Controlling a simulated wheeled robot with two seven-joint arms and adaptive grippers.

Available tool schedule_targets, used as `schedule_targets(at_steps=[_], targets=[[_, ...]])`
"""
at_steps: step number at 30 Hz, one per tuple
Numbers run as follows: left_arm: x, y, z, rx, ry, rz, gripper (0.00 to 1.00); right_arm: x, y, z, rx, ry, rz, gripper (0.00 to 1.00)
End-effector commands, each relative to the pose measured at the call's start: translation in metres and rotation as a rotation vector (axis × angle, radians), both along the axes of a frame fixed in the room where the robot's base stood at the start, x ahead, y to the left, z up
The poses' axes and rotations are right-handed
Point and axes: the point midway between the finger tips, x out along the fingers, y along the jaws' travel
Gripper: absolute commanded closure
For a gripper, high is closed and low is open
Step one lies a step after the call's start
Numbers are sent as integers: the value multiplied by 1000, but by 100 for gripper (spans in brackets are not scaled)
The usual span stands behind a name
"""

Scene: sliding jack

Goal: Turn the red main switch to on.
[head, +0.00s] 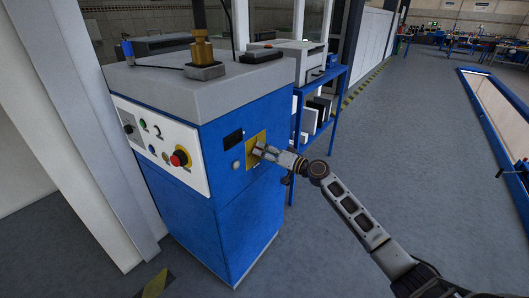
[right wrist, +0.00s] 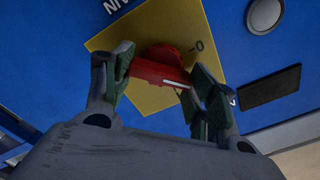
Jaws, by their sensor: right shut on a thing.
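The red main switch (right wrist: 160,72) sits on a yellow plate (right wrist: 150,28) on the blue cabinet's side. A "0" mark shows on the plate near the switch, and a white line shows on the handle's right part. My right gripper (right wrist: 161,66) has its fingers at the two ends of the red handle and is shut on it. In the head view my right gripper (head: 258,151) reaches the yellow plate (head: 249,158) from the right and hides the switch. My left gripper is not in view.
The blue cabinet (head: 215,230) has a white front panel with a red knob (head: 180,158) and several small controls. A blue shelf (head: 337,98) stands behind. The floor at right is clear up to a blue-edged pit (head: 490,115).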

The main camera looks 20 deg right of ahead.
Motion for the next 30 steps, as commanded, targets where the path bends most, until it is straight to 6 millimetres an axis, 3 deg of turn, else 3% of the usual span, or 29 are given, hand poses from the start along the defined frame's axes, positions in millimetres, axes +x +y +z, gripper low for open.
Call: schedule_targets(at_steps=[9, 30], targets=[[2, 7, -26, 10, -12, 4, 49, 1, -2, -1, 198, 156, -2, 66], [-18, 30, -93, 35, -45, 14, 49, 1, -2, -3, 561, 437, -3, 66]])
